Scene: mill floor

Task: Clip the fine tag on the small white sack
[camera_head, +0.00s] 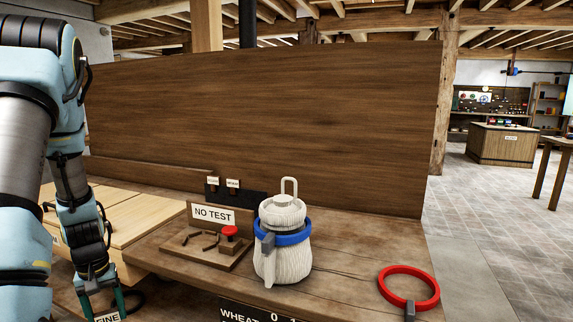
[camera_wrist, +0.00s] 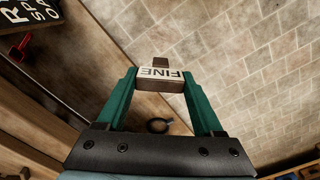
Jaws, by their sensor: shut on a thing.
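The small white sack (camera_head: 283,262), ribbed and pale, stands upright on the wooden bench in the head view. A blue ring (camera_head: 293,239) with a grey tab is around its neck, and a white loop rises from its top. My gripper (camera_wrist: 160,80) is shut on the fine tag (camera_wrist: 158,73), a small pale block lettered FINE with brown parts, held between its green fingers. The tag's lettering also shows at the lower left of the head view (camera_head: 107,318), where my gripper is low, left of the bench and apart from the sack. The sack is not seen in the wrist view.
A board marked NO TEST (camera_head: 213,216) with a red button (camera_head: 230,232) stands left of the sack. A red ring (camera_head: 435,290) lies at the bench's right. A tall wooden panel (camera_head: 260,120) backs the bench.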

